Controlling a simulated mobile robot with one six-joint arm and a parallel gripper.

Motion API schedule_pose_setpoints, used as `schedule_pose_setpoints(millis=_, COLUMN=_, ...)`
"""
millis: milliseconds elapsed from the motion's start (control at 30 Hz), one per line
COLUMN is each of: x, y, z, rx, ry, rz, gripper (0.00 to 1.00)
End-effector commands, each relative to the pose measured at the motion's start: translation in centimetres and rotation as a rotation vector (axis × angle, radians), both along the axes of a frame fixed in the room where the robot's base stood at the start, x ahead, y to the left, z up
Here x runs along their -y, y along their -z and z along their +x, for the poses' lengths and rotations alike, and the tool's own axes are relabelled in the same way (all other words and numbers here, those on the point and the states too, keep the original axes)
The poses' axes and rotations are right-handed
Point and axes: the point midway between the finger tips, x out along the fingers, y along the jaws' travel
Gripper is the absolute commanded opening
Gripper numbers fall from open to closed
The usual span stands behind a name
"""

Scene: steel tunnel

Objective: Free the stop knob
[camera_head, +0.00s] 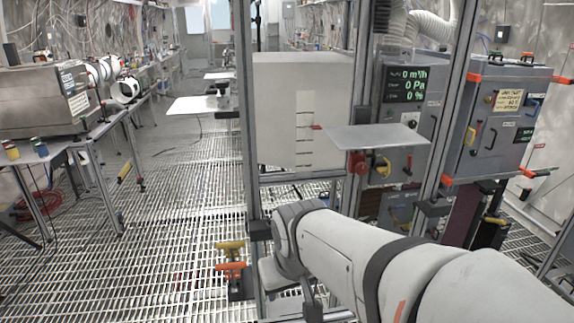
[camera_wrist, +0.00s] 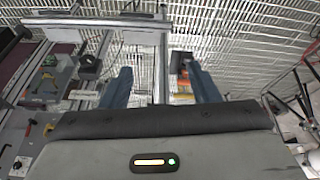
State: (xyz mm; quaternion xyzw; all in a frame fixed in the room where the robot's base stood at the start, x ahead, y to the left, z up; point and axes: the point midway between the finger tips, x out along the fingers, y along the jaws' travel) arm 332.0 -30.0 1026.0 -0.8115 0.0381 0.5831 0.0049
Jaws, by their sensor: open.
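A red knob (camera_head: 357,163) sits on the front of the grey cabinet, just under a pale flat shelf plate (camera_head: 375,138). In the head view my arm reaches in from the lower right, below and apart from the red knob.
The grey cabinet (camera_head: 425,70) bears a green-lit display (camera_head: 405,84). A grey box with orange corners (camera_head: 500,120) stands to its right. Upright metal posts (camera_head: 245,120) frame the area near my arm. Yellow and orange handles (camera_head: 230,257) sit low at the left post. Open grating floor (camera_head: 170,220) lies left.

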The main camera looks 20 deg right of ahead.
Motion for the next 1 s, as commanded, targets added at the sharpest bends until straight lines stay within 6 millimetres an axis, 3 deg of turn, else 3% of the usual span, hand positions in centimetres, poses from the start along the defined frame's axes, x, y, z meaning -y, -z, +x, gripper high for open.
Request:
schedule_pose_setpoints(millis=133, x=6.8, y=0.4, z=6.0, rx=0.227, ry=0.193, rz=-0.068, gripper=0.56)
schedule_pose_setpoints(millis=300, x=16.0, y=-1.3, z=12.4, rx=0.572, ry=0.366, rz=-0.128, gripper=0.56)
schedule_pose_setpoints(millis=400, x=20.7, y=-2.5, z=14.9, rx=0.763, ry=0.411, rz=-0.119, gripper=0.56)
schedule_pose_setpoints(millis=533, x=25.8, y=-3.8, z=16.5, rx=0.982, ry=0.411, rz=-0.078, gripper=0.56)
schedule_pose_setpoints(millis=733, x=30.4, y=-4.9, z=16.4, rx=1.198, ry=0.361, rz=0.031, gripper=0.56)
schedule_pose_setpoints(millis=1000, x=31.8, y=-5.3, z=16.4, rx=1.277, ry=0.315, rz=0.115, gripper=0.56)
